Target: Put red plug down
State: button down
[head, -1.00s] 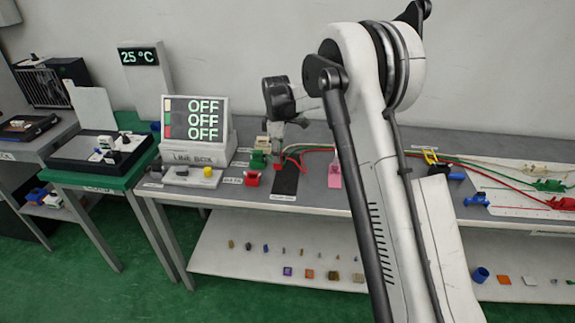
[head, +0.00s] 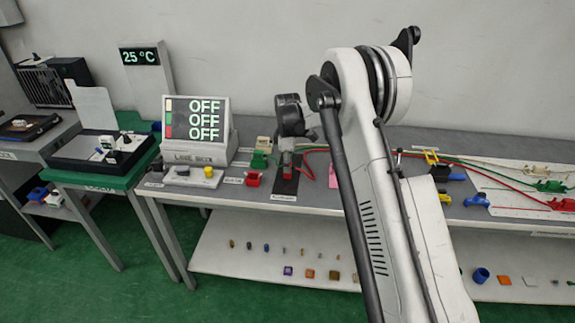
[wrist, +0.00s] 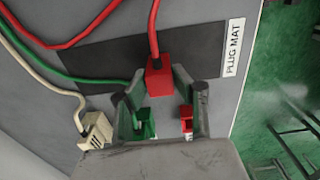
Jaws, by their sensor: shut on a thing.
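The red plug (head: 288,172) with its red cable is held in my gripper (head: 287,160). In the wrist view the plug (wrist: 160,80) sits between the two fingertips of my gripper (wrist: 160,86), cable leading away at the top. The dark plug mat (head: 284,189) lies on the table, and the plug shows over it. In the wrist view the mat (wrist: 205,50) lies behind the plug, beside its PLUG MAT label. I cannot tell whether the plug touches the mat.
A red block-like fixture (head: 252,179) and a green one (head: 259,160) stand left of the mat. A pink piece (head: 333,176) stands to its right. A box with three OFF displays (head: 196,128) stands further left. Red and green cables cross the table behind.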

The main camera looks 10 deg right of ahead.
jog(key=shift+f, duration=0.2)
jog(key=c, duration=1.4)
grip_release()
jog(key=shift+c, duration=0.2)
jog(key=shift+r, duration=0.2)
